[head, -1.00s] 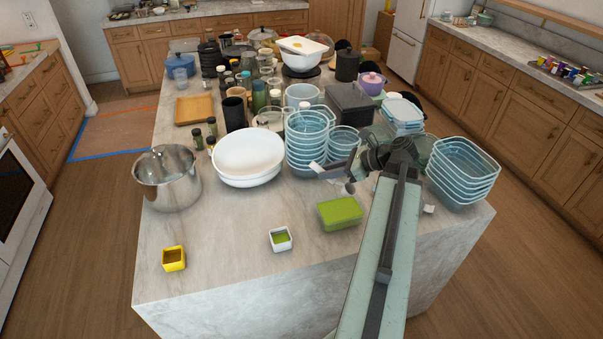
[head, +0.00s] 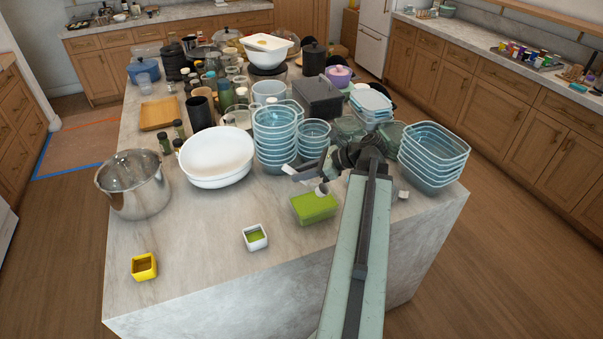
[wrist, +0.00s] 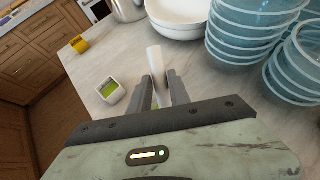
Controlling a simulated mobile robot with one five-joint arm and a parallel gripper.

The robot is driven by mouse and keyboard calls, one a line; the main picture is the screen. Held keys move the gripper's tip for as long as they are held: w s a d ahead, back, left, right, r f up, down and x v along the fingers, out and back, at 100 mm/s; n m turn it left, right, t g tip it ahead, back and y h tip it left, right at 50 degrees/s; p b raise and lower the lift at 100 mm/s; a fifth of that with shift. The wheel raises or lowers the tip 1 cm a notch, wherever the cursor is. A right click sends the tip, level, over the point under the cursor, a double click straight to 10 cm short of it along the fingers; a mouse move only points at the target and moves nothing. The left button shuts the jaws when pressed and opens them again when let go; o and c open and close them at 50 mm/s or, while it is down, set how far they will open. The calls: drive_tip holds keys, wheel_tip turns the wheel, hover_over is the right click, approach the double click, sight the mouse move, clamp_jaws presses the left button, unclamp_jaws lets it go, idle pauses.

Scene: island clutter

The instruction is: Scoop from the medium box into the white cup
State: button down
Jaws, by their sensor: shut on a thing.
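A green box (head: 313,207), probably the medium box, sits near the front of the island. The small square white cup (head: 255,238) stands to its left, with green inside. The cup also shows in the wrist view (wrist: 111,91). My gripper (head: 308,172) is above the back of the green box, shut on a pale scoop-like tool. The tool's white handle (wrist: 156,62) rises between my fingers in the wrist view. A sliver of green shows between the fingers; most of the box is hidden there by my gripper. I cannot tell whether the tool holds anything.
A yellow cup (head: 144,267) stands at the front left. A steel pot (head: 134,184), stacked white bowls (head: 217,158) and stacked blue glass bowls (head: 275,139) stand behind. More glass containers (head: 434,157) stand at the right. The front left counter is mostly clear.

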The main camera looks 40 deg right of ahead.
wheel_tip(320, 180, down, 7)
drive_tip(key=b, duration=0.6)
drive_tip(key=shift+f, duration=0.1)
idle(1.4)
drive_tip(key=shift+r+p, duration=0.85)
drive_tip(key=shift+r, duration=0.15)
drive_tip(key=shift+f, duration=0.1)
drive_tip(key=r+p, duration=0.1)
drive_tip(key=w+a+r+p, duration=0.1)
drive_tip(key=r+p, duration=0.1)
drive_tip(key=w+r+p, duration=0.1)
drive_tip(key=shift+a+r, duration=0.2)
drive_tip(key=shift+r, duration=0.1)
drive_tip(key=shift+f, duration=0.1)
